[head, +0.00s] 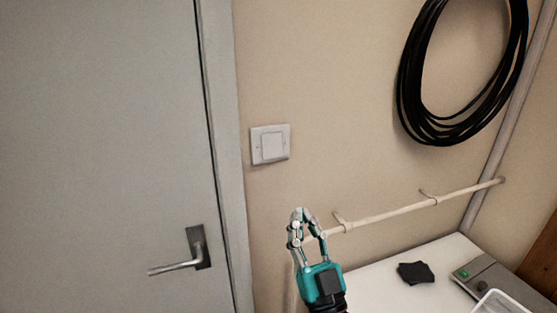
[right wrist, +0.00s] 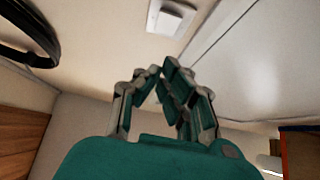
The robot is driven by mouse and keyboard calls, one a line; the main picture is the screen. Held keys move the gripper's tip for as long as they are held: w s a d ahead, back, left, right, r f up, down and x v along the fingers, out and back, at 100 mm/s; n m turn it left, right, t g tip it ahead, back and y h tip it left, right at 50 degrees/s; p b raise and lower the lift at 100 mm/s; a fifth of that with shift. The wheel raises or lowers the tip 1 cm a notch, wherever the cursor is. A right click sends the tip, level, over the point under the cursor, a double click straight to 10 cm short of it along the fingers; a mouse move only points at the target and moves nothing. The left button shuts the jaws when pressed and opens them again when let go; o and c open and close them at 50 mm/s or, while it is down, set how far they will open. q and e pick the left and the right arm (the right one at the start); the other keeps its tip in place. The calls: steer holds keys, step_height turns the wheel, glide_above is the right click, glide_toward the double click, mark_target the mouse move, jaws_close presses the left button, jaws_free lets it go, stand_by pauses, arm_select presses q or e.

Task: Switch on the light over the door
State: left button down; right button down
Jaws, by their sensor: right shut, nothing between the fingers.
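A white square light switch (head: 270,145) is on the beige wall, just right of the door frame. It also shows at the top of the right wrist view (right wrist: 171,17). My right gripper (head: 299,213) is shut and empty, below and slightly right of the switch in the head view, apart from it. Its fingertips also show in the right wrist view (right wrist: 161,70), pointing up toward the wall. The grey door (head: 100,130) is closed at the left. The light over the door is out of view. My left gripper is not in view.
The door's lever handle (head: 180,266) sticks out at lower left. A coil of black cable (head: 408,95) hangs at upper right. A white pipe (head: 385,214) runs along the wall above a white table (head: 375,285), which holds a dark cloth-like item (head: 416,273) and a grey box (head: 488,277).

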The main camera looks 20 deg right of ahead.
steer(key=p, duration=0.5)
glide_toward(274, 142)
step_height(274, 142, up, 4)
steer(key=w, duration=0.2)
steer(key=w+p, duration=0.1)
steer(key=w, duration=0.1)
steer(key=shift+f, duration=0.4)
